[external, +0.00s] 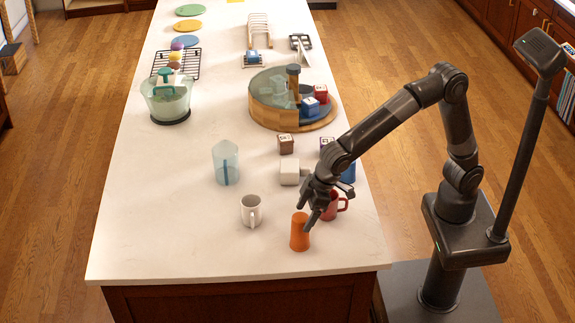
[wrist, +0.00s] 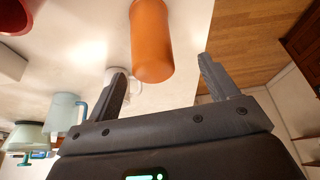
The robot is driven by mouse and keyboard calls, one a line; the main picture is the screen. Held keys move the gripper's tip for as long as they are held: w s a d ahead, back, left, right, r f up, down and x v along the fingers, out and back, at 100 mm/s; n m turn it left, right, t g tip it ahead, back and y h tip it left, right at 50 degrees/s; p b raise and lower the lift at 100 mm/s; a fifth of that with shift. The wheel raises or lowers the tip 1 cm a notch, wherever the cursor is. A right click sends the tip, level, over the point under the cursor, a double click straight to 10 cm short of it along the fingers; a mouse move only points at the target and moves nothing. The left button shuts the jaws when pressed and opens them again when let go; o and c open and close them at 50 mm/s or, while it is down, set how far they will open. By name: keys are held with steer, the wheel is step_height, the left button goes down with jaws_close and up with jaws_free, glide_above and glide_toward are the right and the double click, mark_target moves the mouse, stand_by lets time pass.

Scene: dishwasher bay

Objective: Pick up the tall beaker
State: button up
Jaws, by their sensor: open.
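An orange tall beaker (external: 299,232) stands near the front edge of the counter in the external view. In the wrist view the beaker (wrist: 152,45) shows at top centre, ahead of and between the spread fingers. My gripper (external: 312,212) is open and empty, just above and behind the beaker in the external view. Its two fingers (wrist: 160,66) also show in the wrist view. The picture does not show clearly whether a finger touches the beaker.
A red mug (external: 332,207) stands close behind the beaker, partly hidden by my gripper. A white mug (external: 251,210) and a clear blue jug (external: 226,165) stand to the left. A white block-like object (external: 289,173) lies behind. The front left counter (external: 160,245) is clear.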

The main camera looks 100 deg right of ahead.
mark_target(296, 227)
steer(key=x, duration=0.6)
steer(key=shift+w+d+f, duration=0.25)
steer(key=shift+d, duration=0.15)
steer(key=c, duration=1.1)
